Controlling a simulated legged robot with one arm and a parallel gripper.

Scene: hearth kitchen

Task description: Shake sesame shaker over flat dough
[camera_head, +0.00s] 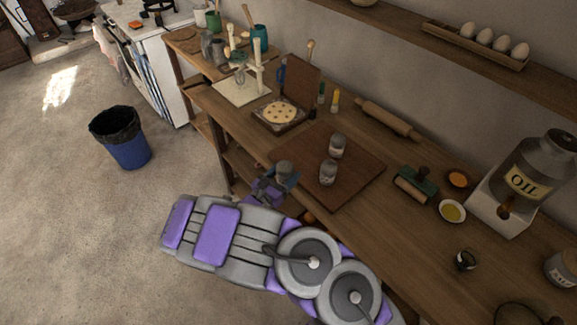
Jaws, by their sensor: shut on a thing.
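My gripper (284,180) is at the front edge of the wooden counter, beside the left edge of a brown board. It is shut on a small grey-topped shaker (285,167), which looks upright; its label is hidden. Two similar grey-lidded shakers stand on the board: one farther back (337,145) and one nearer (328,173). I cannot read which holds sesame. A round, pale flat dough (281,112) with dark spots lies on a small dark-edged tray, behind and level with the gripper in the picture.
The brown board (350,195) is clear around the shakers. An upright brown panel (305,82) stands behind the dough. A blue bin (126,145) is on the floor.

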